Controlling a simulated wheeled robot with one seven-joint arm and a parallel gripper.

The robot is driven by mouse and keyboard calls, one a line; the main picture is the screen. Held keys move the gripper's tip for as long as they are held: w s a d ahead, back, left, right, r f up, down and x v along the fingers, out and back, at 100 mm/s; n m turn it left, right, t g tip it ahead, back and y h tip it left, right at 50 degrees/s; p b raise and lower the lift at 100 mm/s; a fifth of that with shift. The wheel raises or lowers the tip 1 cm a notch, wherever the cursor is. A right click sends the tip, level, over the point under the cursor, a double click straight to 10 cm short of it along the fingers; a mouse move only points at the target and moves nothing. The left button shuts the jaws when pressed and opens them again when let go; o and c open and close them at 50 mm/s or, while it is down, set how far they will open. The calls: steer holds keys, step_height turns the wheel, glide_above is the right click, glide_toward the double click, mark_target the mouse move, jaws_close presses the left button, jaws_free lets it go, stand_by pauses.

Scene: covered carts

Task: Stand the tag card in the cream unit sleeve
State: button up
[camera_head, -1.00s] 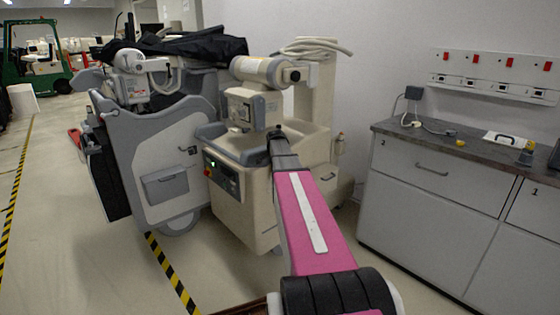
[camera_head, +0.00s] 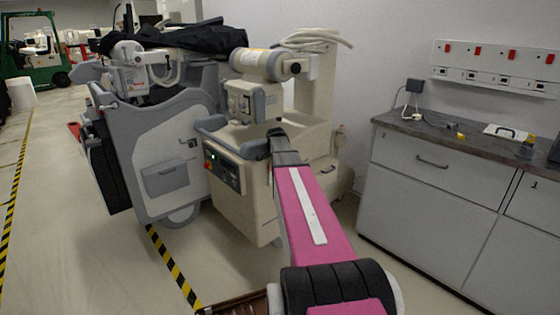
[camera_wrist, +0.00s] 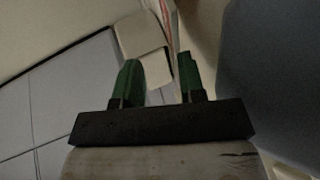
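The cream unit (camera_head: 250,205) stands at the middle of the head view, with a dark control panel and a green light on its front left. I cannot pick out its sleeve. My pink arm reaches toward the unit, and its dark end overlaps the unit's front. My gripper (camera_wrist: 158,80) shows in the wrist view with its two green fingers apart and a clear gap between them. Pale surfaces show behind and between the fingers; I see nothing gripped. I cannot make out the tag card in either view.
A grey cart (camera_head: 165,150) under a black cover stands left of the cream unit. A grey cabinet (camera_head: 430,205) with a dark worktop stands to the right against the wall. Yellow-black tape (camera_head: 172,268) marks the floor. A green forklift (camera_head: 40,62) is far left.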

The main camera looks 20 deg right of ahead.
steer(key=v, duration=1)
steer(key=shift+s+r, duration=0.15)
steer(key=shift+r, duration=0.2)
steer(key=shift+a, duration=0.1)
steer(key=s+a+f+n+g+y, duration=0.1)
steer(key=s+a+f+n+g, duration=0.1)
steer(key=s+a+f+n, duration=0.5)
steer(key=s+a+f+n+g+y, duration=0.2)
steer(key=s+a+f+n, duration=0.5)
steer(key=s+a+f, duration=0.8)
steer(key=s+f, duration=0.1)
steer(key=s, duration=0.4)
steer(key=shift+f+n+g, duration=0.2)
steer(key=shift+n+g, duration=0.1)
steer(key=shift+n, duration=0.1)
steer(key=shift+a, duration=0.1)
